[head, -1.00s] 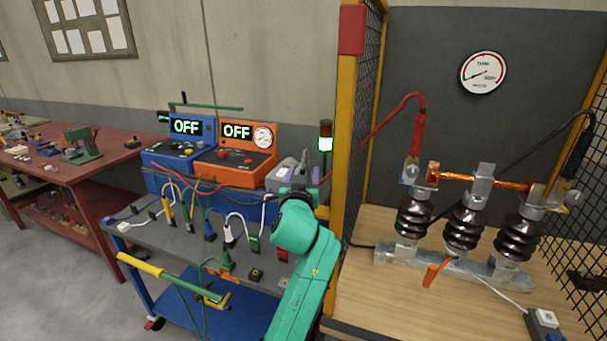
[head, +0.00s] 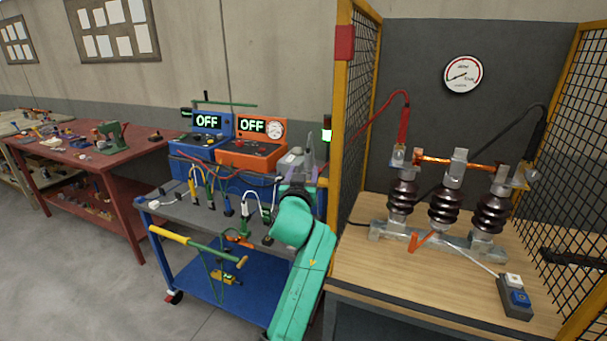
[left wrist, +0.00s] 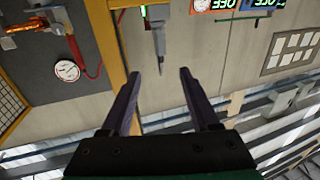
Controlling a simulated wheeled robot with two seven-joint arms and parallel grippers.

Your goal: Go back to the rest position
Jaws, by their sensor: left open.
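My left gripper (head: 311,155) is at the end of my teal arm, in front of the right end of the blue cart. In the left wrist view the two dark fingers of the left gripper (left wrist: 160,78) stand wide apart with nothing between them. The isolator frame (head: 440,240), with several brown insulators and a copper bar, stands on the wooden bench to the right, clear of my gripper. My right gripper is not in view.
The blue cart (head: 205,277) carries blue and orange units reading OFF, with cables and plugs. A yellow post (head: 343,130) and mesh cage (head: 575,150) flank the bench (head: 352,282). A red table (head: 100,165) stands at left. Grey floor (head: 80,290) is clear at front left.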

